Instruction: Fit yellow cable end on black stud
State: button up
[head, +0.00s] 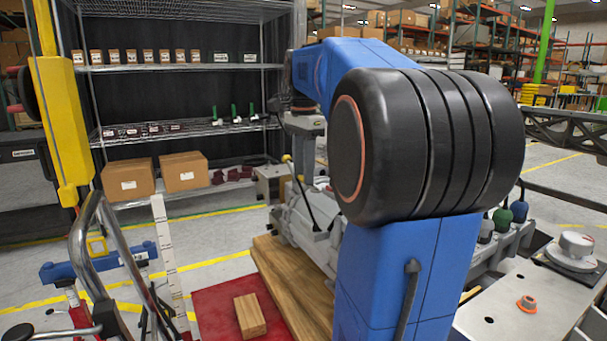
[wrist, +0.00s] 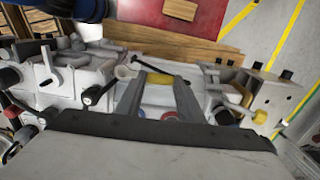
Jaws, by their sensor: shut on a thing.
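In the wrist view my gripper (wrist: 160,88) points at the machine housing, with its two grey fingers on either side of a yellow piece. This piece, which looks like the yellow cable end (wrist: 158,78), sits across the fingertips. A thin black cable or rod (wrist: 175,78) shows just beyond it. A dark stud-like part (wrist: 92,95) stands on the housing to the left; I cannot tell whether it is the black stud. In the head view my blue arm hides most of the work area, and I cannot make out the fingertips there.
The grey chassis (head: 298,222) stands on a wooden board (head: 275,270) over a red mat (head: 212,305), with a wood block (head: 250,315) on it. Shelving (head: 170,68) stands behind. A yellow post (head: 70,125) and metal tubes are at left. A metal table (head: 500,320) is at right.

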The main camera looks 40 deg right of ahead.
jog(key=shift+r, duration=1.4)
